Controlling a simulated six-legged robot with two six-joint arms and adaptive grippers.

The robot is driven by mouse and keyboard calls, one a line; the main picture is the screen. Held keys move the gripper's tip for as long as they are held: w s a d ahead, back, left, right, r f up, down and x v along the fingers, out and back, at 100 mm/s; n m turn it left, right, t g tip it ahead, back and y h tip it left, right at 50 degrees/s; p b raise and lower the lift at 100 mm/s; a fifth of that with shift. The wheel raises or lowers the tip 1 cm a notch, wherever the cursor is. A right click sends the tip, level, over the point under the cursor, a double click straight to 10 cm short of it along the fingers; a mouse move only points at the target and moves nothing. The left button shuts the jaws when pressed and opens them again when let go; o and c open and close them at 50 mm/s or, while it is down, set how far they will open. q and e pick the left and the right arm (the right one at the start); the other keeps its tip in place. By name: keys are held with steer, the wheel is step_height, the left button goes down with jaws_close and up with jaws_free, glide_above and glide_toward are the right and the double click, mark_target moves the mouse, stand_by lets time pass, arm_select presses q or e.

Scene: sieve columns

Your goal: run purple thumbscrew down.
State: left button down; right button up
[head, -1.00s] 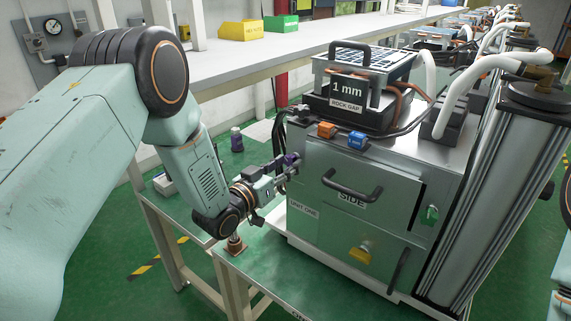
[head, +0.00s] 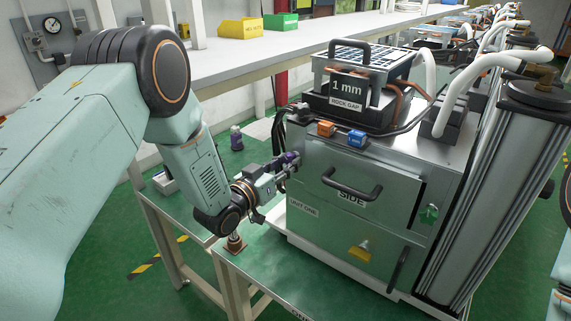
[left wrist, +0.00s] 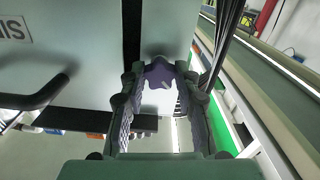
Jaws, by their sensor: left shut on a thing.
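The purple thumbscrew (head: 291,157) sits at the left side of the grey-green cabinet (head: 318,215). My left gripper (head: 287,164) reaches it from the left and is shut on it. In the left wrist view the purple thumbscrew (left wrist: 160,74) lies between the two dark fingertips of my left gripper (left wrist: 158,84), against the pale cabinet face. The fingers hide part of its sides, and its threaded part is not visible. My right gripper is not in view.
The cabinet has a black front handle (head: 352,190) and carries a "1 mm" sieve box (head: 348,86). Orange (head: 326,128) and blue (head: 357,138) blocks sit on its top edge. A purple-topped bottle (head: 236,141) stands behind my left forearm. A brown-based fitting (head: 236,243) is below my wrist.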

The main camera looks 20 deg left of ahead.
arm_select(q)
steer(key=m+b, duration=0.1)
steer(key=m, duration=0.2)
steer(key=shift+m+b, duration=0.5)
steer(key=shift+m, duration=0.8)
steer(key=c, duration=1.3)
jaws_free()
steer(key=shift+o, duration=0.2)
steer(key=shift+s, duration=0.1)
steer(key=shift+a, duration=0.1)
steer(key=v, duration=1.2)
